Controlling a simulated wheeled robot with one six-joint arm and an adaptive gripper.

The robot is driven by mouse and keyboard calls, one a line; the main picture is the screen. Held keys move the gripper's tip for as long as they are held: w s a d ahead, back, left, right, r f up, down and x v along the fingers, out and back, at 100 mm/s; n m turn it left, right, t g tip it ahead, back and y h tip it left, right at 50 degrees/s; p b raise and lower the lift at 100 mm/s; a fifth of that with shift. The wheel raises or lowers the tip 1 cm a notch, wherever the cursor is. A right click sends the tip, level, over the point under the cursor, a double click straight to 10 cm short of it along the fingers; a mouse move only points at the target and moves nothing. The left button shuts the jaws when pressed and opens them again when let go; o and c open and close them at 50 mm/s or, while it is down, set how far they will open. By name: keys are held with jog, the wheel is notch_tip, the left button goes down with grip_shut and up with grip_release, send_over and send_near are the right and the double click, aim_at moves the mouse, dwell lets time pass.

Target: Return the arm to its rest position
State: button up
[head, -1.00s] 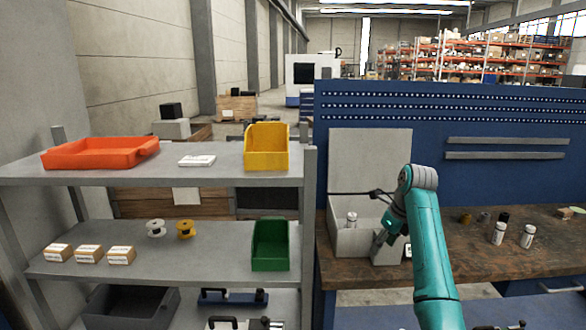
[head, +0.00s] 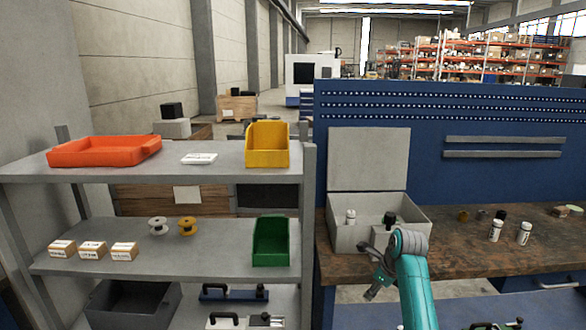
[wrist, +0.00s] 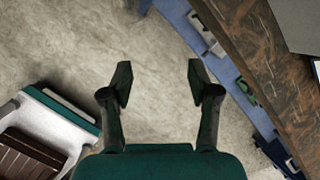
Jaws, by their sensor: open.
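My arm (head: 414,292) is teal and shows at the lower right of the head view, folded in front of the workbench. My gripper (head: 374,288) hangs in front of the bench's front edge, below the open grey box. In the wrist view my gripper (wrist: 160,85) has its two dark fingers wide apart with nothing between them. Bare concrete floor (wrist: 150,40) lies beneath the fingers.
The grey box (head: 345,238) stands open on the wooden workbench (head: 462,262), with a white bottle (head: 350,217) and a dark-capped one (head: 389,220) inside. Two white bottles (head: 495,231) stand to the right. A grey shelf (head: 225,177) with bins is on the left.

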jog(key=s+a+f+n+t, duration=0.1)
jog(key=s+f+n, duration=0.2)
jog(key=s+f, duration=0.5)
jog(key=s+a+f+n+t, duration=0.25)
jog(key=s+f, duration=0.25)
jog(key=f, duration=0.7)
jog(key=s+f+n+t+h, duration=0.1)
jog(key=s+f+n, duration=0.2)
jog(key=s, duration=0.6)
jog(key=s+f+n+t, duration=0.1)
jog(key=s+f+n, duration=0.2)
jog(key=s, duration=0.6)
jog(key=s+a+r+n+t, duration=0.1)
jog(key=s+r+n, duration=0.3)
jog(key=s, duration=0.5)
jog(key=s+r+n+t, duration=0.1)
jog(key=s+r+n, duration=0.3)
jog(key=s, duration=0.6)
jog(key=s+a+r+n+t, duration=0.1)
jog(key=s+r+n+t, duration=0.15)
jog(key=s+r, duration=0.45)
jog(key=s+r+n, duration=0.4)
jog(key=s+r, duration=0.4)
jog(key=r, duration=0.1)
jog(key=shift+s+a+r+t+h, duration=0.15)
jog(key=shift+s+a+t+h, duration=0.05)
jog(key=shift+s+t+h, duration=0.15)
